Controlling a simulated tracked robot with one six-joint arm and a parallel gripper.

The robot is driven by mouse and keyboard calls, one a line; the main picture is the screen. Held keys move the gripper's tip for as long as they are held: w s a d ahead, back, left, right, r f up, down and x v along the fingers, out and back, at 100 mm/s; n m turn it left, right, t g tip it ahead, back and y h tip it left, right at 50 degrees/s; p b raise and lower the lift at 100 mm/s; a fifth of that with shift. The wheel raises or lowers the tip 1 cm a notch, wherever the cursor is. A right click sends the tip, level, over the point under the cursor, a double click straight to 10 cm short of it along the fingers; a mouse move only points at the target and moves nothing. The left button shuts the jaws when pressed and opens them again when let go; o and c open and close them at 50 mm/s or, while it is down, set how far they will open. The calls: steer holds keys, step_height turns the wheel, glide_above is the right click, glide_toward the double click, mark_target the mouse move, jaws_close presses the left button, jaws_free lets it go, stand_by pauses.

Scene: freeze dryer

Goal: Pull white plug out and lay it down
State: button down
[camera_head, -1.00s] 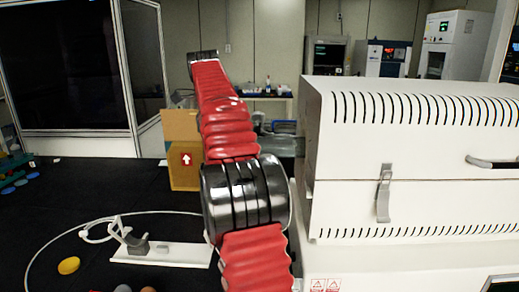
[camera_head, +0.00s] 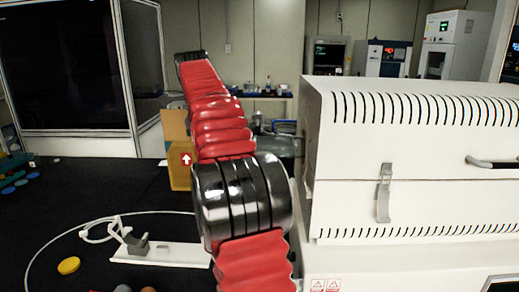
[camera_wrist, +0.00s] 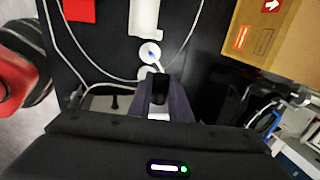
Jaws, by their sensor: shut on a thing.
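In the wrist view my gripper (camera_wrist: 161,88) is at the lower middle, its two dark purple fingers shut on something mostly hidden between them. A small white part (camera_wrist: 157,67) sticks out past the fingertips and looks like the white plug. Beyond it is a white round piece (camera_wrist: 150,52) with a blue spot. Whether the plug touches this piece cannot be told. A white strip (camera_wrist: 145,18) lies beyond, and it also shows in the head view (camera_head: 175,256). My gripper is hidden behind my red arm in the head view.
A white cable (camera_head: 92,216) loops on the black table (camera_head: 70,190). A grey holder (camera_head: 138,244) stands on the strip, and a yellow disc (camera_head: 69,265) lies nearby. A cardboard box (camera_wrist: 265,38) is at the right in the wrist view. The large white machine (camera_head: 410,150) bounds the right side.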

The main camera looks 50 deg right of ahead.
steer(key=a, duration=0.3)
steer(key=shift+s+a, duration=0.3)
steer(key=shift+s, duration=0.1)
steer(key=shift+s, duration=0.1)
stand_by(0.4)
